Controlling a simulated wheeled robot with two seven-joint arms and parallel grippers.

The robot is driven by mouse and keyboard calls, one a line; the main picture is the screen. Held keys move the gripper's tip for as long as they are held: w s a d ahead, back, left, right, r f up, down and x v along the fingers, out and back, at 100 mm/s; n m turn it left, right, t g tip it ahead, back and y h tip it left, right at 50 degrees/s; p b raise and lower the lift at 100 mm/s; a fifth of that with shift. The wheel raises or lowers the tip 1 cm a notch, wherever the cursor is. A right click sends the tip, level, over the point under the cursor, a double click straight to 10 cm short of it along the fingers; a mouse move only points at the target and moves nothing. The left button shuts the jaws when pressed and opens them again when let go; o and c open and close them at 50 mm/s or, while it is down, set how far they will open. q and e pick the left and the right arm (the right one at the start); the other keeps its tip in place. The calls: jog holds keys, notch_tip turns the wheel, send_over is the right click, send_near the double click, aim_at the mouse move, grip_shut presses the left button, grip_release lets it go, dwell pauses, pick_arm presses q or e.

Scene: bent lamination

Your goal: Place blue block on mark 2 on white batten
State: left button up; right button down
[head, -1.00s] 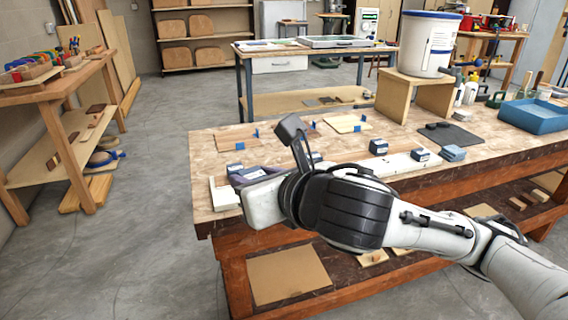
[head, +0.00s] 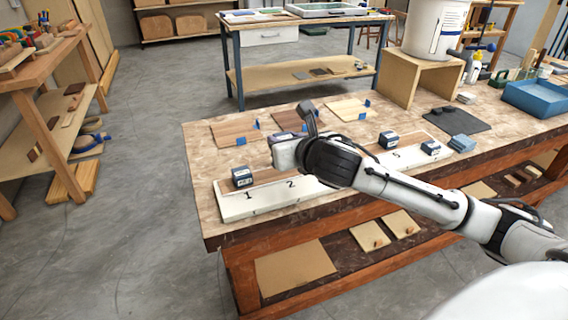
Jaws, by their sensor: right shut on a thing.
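The long white batten (head: 262,205) lies along the front of the bench, with marks 1 and 2 readable at its left end and a 5 further right. A blue block with a pale label (head: 242,177) stands behind mark 1. My right gripper (head: 283,145) is above the batten's back edge, behind mark 2. It is shut on a block, mostly hidden by the gripper; a little blue shows at its tip. The middle of the batten is hidden by my right arm. My left gripper is out of view.
More blue blocks stand at the right, one behind mark 5 (head: 389,139) and one near the batten's right end (head: 431,148). Blue pads (head: 461,143) lie beside it. Thin wooden boards (head: 235,131) lie behind. A blue tray (head: 537,98) and a wooden stand (head: 424,68) are further back.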

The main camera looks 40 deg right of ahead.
jog(key=shift+f, duration=0.95)
jog(key=shift+f+b, duration=0.6)
jog(key=shift+f, duration=1.4)
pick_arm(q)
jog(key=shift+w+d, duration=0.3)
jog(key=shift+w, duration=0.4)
pick_arm(e)
jog(key=shift+r, duration=0.1)
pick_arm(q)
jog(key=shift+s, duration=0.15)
pick_arm(e)
jog(key=c, duration=1.3)
grip_release()
jog(key=shift+f, duration=0.25)
jog(key=shift+r, duration=0.1)
